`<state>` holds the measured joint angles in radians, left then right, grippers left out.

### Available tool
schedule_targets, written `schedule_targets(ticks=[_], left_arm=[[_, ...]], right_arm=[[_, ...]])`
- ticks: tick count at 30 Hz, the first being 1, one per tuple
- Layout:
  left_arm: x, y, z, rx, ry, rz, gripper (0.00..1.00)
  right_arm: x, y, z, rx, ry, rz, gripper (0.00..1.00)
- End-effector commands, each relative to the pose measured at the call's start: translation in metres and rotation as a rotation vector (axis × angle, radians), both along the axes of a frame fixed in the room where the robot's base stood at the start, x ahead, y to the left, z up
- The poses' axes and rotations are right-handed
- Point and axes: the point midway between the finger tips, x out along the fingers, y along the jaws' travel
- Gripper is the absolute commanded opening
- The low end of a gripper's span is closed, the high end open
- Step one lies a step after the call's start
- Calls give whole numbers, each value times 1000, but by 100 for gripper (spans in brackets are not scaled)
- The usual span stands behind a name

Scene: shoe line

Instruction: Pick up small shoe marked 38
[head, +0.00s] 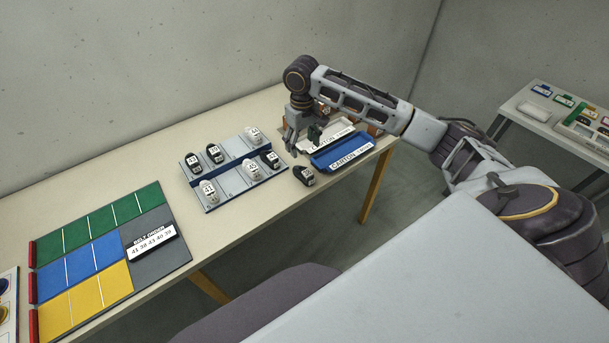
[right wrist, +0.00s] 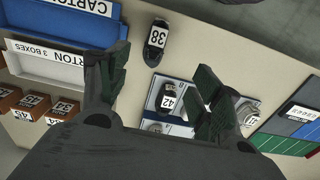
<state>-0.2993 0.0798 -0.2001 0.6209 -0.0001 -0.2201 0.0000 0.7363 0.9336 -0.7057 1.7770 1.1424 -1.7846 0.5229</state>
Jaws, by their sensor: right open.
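The small black shoe marked 38 (right wrist: 155,44) lies on the bare table in the right wrist view, its label facing up. In the head view a small black shoe (head: 304,177) lies at the table's front, just right of the rack; its number is too small to read there. My right gripper (head: 301,141) is above the table behind that shoe, pointing down. In the right wrist view its fingers (right wrist: 163,86) are spread apart with nothing between them, and the shoe lies beyond the tips. My left gripper is not in view.
A blue-grey rack (head: 230,177) with several black and white shoes stands left of the shoe. A blue carton tray (head: 343,149) and a white one (head: 327,134) lie close on its right. A coloured board (head: 185,250) with a belt order card is farther left.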

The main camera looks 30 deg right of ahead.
Motion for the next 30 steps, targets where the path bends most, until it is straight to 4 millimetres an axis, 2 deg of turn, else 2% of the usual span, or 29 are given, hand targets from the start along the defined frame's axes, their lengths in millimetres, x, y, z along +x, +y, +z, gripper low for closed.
schedule_targets(ticks=[8, 21, 30], left_arm=[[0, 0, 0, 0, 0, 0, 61], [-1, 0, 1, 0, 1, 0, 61], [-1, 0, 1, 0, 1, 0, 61]], right_arm=[[0, -1, -19, -1, 2, -2, 65], [0, 0, -74, 0, 3, -1, 65], [0, -1, -86, 0, 0, -1, 65]])
